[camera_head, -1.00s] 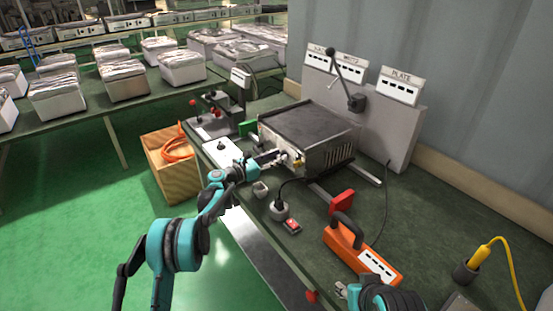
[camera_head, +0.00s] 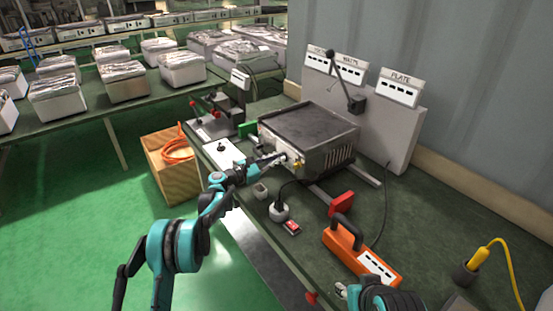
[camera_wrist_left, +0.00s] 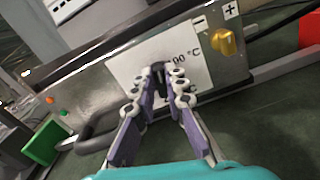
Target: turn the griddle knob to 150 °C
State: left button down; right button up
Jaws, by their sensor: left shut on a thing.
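The griddle (camera_head: 308,128) is a grey metal box with a dark flat top on the bench. Its front panel carries a white temperature plate (camera_wrist_left: 193,50), partly legible as "00 °C". My left gripper (camera_head: 284,158) is at this panel. In the left wrist view, its fingers (camera_wrist_left: 159,78) are closed together in front of the plate, shut on the small dark griddle knob (camera_wrist_left: 157,92). The fingers hide most of the knob, so its pointer cannot be read. My right gripper (camera_head: 341,290) is at the bottom edge, away from the griddle; its opening is unclear.
A brass knob (camera_wrist_left: 226,40) sits between − and + signs on the panel, right of my fingers. An orange device (camera_head: 362,254), a red block (camera_head: 342,204) and a plug (camera_head: 279,210) lie nearby.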

pick_arm(q)
jog(key=m, duration=0.6)
jog(key=f+m, duration=0.1)
jog(key=m, duration=1.2)
jog(key=shift+s+d+f+p, duration=0.25)
jog(key=shift+s+p, duration=0.05)
jog(key=shift+s, duration=0.05)
jog(key=shift+m, duration=0.4)
jog(key=c, duration=1.6)
grip_release()
jog(key=shift+o, duration=0.2)
jog(key=shift+a, duration=0.1)
jog(key=v, duration=1.2)
